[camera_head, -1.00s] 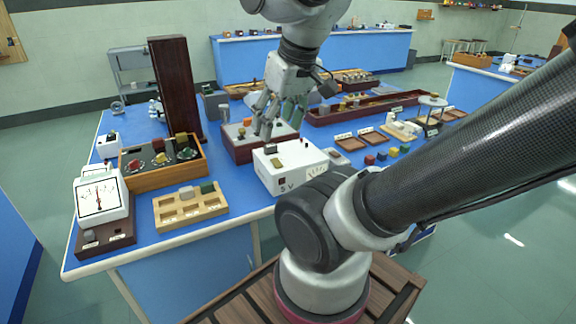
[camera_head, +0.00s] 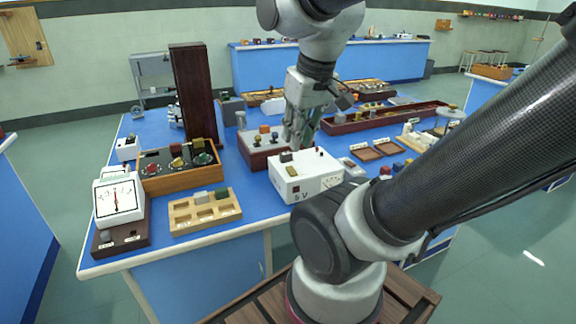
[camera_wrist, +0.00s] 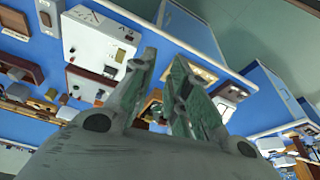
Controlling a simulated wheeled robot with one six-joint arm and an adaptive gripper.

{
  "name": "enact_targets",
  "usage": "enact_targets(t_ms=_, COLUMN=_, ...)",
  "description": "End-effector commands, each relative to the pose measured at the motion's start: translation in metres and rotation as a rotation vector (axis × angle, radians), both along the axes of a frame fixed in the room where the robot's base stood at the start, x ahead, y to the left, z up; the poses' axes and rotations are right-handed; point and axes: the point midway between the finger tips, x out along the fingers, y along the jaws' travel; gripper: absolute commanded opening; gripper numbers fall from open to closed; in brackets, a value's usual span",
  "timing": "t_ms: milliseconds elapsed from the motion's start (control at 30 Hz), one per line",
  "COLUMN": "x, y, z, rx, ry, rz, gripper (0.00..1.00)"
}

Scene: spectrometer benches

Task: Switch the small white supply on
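The small white supply (camera_head: 305,181) is a white box marked "5 V" near the front edge of the blue bench. A dark block (camera_head: 286,157) sits on its top left, with a brass-coloured piece in front of it and small dark and red posts at the right. Whether it is on or off cannot be told. My gripper (camera_head: 297,142) hangs just behind and above the supply, apart from it as far as I can tell. In the wrist view, the fingers (camera_wrist: 166,58) are spread with nothing between them, and the supply (camera_wrist: 92,42) lies to their upper left.
A wooden box with knobs (camera_head: 160,182), a white dial meter (camera_head: 118,203) and a pale compartment tray (camera_head: 205,222) stand left. A tall dark column (camera_head: 193,95) rises behind. A dark-red box (camera_head: 262,158) sits behind the supply. Small trays (camera_head: 365,154) lie right.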

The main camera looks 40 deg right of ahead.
Motion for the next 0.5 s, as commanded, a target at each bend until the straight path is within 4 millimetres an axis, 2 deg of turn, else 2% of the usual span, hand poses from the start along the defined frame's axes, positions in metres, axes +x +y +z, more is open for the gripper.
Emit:
enact_targets(t_ms=133, x=0.02, y=-0.018, z=-0.015, rx=0.006, ry=0.11, rz=-0.056, gripper=0.0)
enact_targets(t_ms=233, x=0.042, y=-0.033, z=-0.024, rx=-0.012, ry=0.17, rz=0.017, gripper=0.0)
enact_targets(t_ms=367, x=0.075, y=-0.056, z=-0.038, rx=-0.052, ry=0.226, rz=0.259, gripper=0.0)
enact_targets(t_ms=500, x=0.107, y=-0.075, z=-0.048, rx=-0.113, ry=0.235, rz=0.6, gripper=0.0)
